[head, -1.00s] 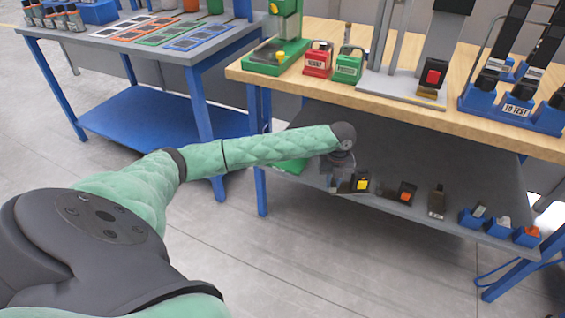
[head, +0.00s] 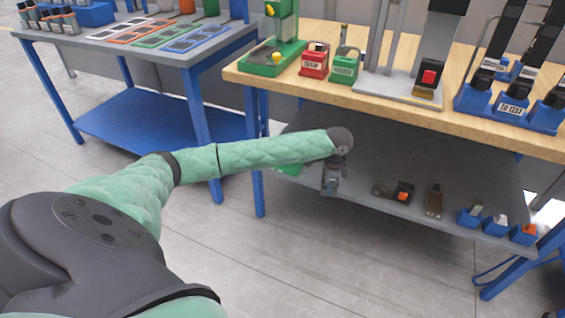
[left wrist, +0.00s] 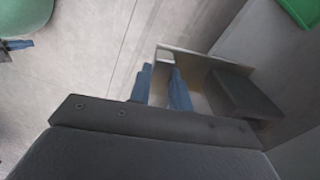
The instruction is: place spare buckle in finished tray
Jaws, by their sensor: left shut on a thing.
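My left gripper (head: 331,188) hangs at the front left edge of the lower shelf, pointing down. It is shut on the spare buckle, which is mostly hidden behind it in the head view. In the left wrist view the blue fingers (left wrist: 162,86) show beside the dark block of the buckle (left wrist: 240,95), with a pale plate next to it. A green tray (head: 288,169), apparently the finished tray, lies on the shelf to the left, partly hidden by my arm. Its corner shows in the left wrist view (left wrist: 302,10).
On the lower shelf (head: 460,165) a black buckle with an orange button (head: 403,193), a dark part (head: 434,201) and several blue holders (head: 496,225) stand to the right. The wooden tabletop (head: 400,108) is above. A blue table leg (head: 256,160) stands left of the gripper.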

